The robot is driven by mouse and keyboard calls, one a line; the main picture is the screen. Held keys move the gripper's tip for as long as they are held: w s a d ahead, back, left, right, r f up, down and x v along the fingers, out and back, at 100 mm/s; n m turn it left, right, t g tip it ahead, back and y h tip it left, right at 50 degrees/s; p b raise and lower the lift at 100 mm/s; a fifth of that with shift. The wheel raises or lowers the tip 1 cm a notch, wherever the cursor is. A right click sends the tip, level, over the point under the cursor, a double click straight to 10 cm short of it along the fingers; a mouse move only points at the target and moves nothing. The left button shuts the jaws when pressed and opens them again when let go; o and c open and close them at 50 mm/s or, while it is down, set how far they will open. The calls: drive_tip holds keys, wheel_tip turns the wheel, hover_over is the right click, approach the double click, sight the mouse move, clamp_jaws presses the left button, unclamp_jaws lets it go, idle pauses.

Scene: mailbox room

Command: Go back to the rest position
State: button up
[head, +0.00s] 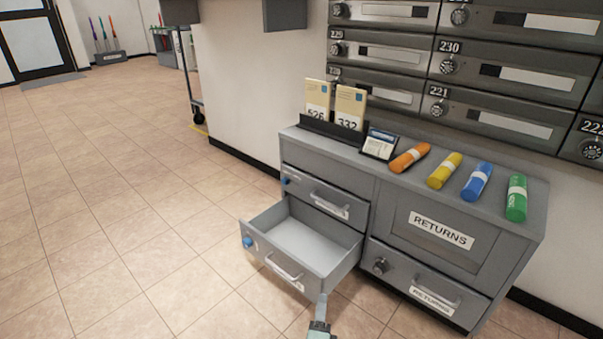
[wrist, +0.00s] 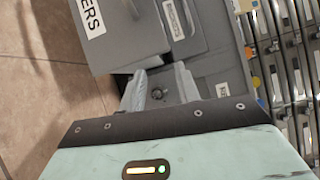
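My gripper (head: 321,302) is at the bottom of the head view, just in front of and to the right of the pulled-out drawer (head: 305,242). In the wrist view, the two grey fingers of my gripper (wrist: 158,87) stand apart with nothing held between them. The drawer front with a label (wrist: 105,30) is above the fingers in that view. Whether a finger touches the drawer cannot be told.
The grey returns cabinet (head: 390,215) stands against the wall of mailboxes (head: 505,75). On it are two numbered envelopes, a small dark card stand (head: 379,143) and several coloured cylinders. The open drawer looks empty. Tiled floor (head: 110,180) is clear to the left.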

drive_tip(key=s+d+r+m+g+h+p, duration=0.2)
drive_tip(key=s+d+r+m+g+h, duration=0.2)
drive_tip(key=r+m+g, duration=0.5)
drive_tip(key=s+d+r+m+g+h+p, duration=0.25)
drive_tip(key=d+r+m+g, duration=0.3)
drive_tip(key=m, duration=0.65)
drive_tip(key=s+r+m+g+y+p, duration=0.25)
drive_tip(key=s+r+m+y, duration=0.4)
drive_tip(key=r+m, duration=0.65)
drive_tip(key=s+r+m+g+y+p, duration=0.3)
drive_tip(key=s+r+m, duration=0.6)
drive_tip(key=r, duration=0.8)
wheel_tip(320, 180, up, 38)
drive_tip(key=t+p, duration=0.1)
drive_tip(key=p, duration=3.7)
drive_tip(key=shift+f+y, duration=0.2)
drive_tip(key=shift+y, duration=0.2)
